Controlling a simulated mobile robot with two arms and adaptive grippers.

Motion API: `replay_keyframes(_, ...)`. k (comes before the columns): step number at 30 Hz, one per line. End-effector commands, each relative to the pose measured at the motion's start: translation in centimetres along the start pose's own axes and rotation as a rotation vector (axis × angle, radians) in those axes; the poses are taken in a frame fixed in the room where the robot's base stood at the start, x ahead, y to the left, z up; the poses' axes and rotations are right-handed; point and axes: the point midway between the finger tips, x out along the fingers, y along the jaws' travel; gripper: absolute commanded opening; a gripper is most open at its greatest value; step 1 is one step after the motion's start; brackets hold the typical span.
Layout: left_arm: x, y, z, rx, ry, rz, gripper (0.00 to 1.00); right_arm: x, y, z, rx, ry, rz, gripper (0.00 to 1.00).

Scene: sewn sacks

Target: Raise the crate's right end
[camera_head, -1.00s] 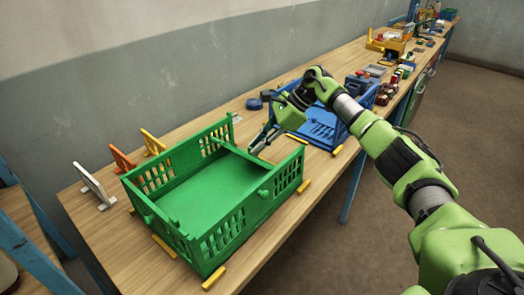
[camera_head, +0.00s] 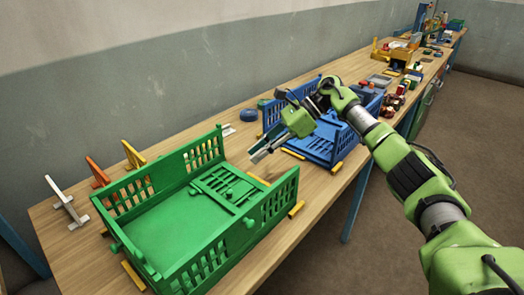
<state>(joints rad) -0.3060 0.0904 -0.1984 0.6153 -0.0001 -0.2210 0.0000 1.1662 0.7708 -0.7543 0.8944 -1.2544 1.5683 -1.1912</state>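The green crate (camera_head: 165,228) stands on the workbench, its two long slatted sides upright. At its right end a slatted panel (camera_head: 228,184) lies low, folded inward over the floor between the long sides. My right gripper (camera_head: 256,152) is just beyond that end, above the bench, its fingers pointing left and down toward the crate. The fingers look apart with nothing between them, and no contact with the panel shows. The left end of the crate is low. My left gripper is out of view.
A blue crate (camera_head: 303,149) stands behind my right gripper. White (camera_head: 66,202), orange (camera_head: 97,171) and yellow (camera_head: 133,154) brackets stand behind the green crate. Yellow strips (camera_head: 132,276) lie around it. Tools and parts fill the bench's far end.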

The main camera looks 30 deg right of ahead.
Motion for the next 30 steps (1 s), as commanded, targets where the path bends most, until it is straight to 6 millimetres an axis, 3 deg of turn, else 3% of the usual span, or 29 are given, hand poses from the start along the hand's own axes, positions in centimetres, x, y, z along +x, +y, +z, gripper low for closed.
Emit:
replay_keyframes(7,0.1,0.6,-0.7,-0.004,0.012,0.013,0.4,-1.7,-0.1,0.0,0.002,0.001,-0.004,0.2)
replay_keyframes(21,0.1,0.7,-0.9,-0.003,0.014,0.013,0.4,-10.8,-0.1,0.2,0.001,-0.001,-0.005,0.2)
replay_keyframes(30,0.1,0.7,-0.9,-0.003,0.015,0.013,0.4,-12.1,0.0,0.1,0.0,0.0,-0.001,0.2)
